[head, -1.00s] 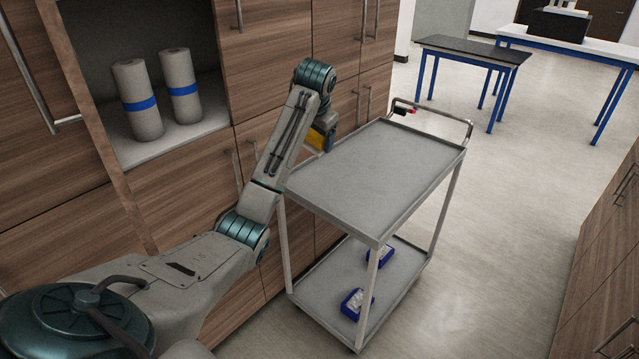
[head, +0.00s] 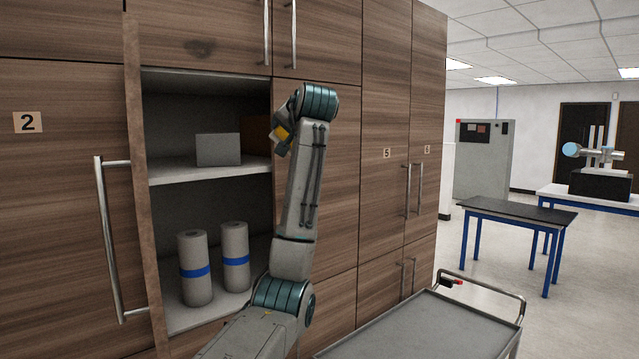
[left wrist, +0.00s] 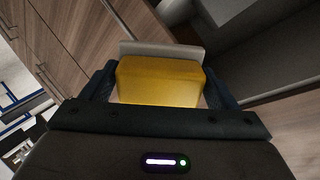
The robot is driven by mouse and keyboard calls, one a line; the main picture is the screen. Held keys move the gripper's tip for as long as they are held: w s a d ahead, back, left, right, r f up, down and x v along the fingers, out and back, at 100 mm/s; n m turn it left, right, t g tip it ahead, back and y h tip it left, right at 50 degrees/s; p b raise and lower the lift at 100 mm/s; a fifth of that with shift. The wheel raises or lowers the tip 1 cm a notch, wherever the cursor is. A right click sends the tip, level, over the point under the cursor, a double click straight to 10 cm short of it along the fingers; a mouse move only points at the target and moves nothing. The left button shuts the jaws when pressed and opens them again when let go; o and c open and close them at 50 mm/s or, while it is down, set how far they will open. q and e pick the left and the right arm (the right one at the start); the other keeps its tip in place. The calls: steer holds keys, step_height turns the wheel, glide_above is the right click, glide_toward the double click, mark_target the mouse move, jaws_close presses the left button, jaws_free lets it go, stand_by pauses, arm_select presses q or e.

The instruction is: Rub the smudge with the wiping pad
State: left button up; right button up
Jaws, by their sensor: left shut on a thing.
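The smudge (head: 199,47) is a dark blurred mark on the wooden cabinet door above the open shelves. The wiping pad (left wrist: 160,82) is a yellow block with a pale grey strip along its far edge. My left gripper (left wrist: 155,88) is shut on the pad, one dark finger on each side. In the head view a small yellow part of the pad (head: 281,132) shows at the left gripper (head: 277,138), lower than the smudge and to its right. The pad and smudge are apart. My right gripper is in no view.
The open cabinet holds a grey box (head: 218,149) on its upper shelf and two grey rolls (head: 195,272) with blue bands below. Long door handles (head: 108,240) stick out. A grey cart (head: 430,335) stands at lower right.

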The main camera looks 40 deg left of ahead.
arm_select(q)
steer(key=s+a+r+n+g+y+p, duration=0.2)
steer(key=s+a+r+y, duration=0.2)
steer(key=s+r, duration=0.8)
steer(key=n+g+y+p, duration=0.1)
steer(key=n+g, duration=0.1)
steer(key=g, duration=0.1)
glide_toward(182, 45)
steer(key=shift+a+f+p, duration=0.15)
steer(key=shift+a+p, duration=0.5)
steer(key=shift+a, duration=1.5)
steer(key=shift+w, duration=0.1)
steer(key=shift+a, duration=1.05)
steer(key=shift+w, duration=0.15)
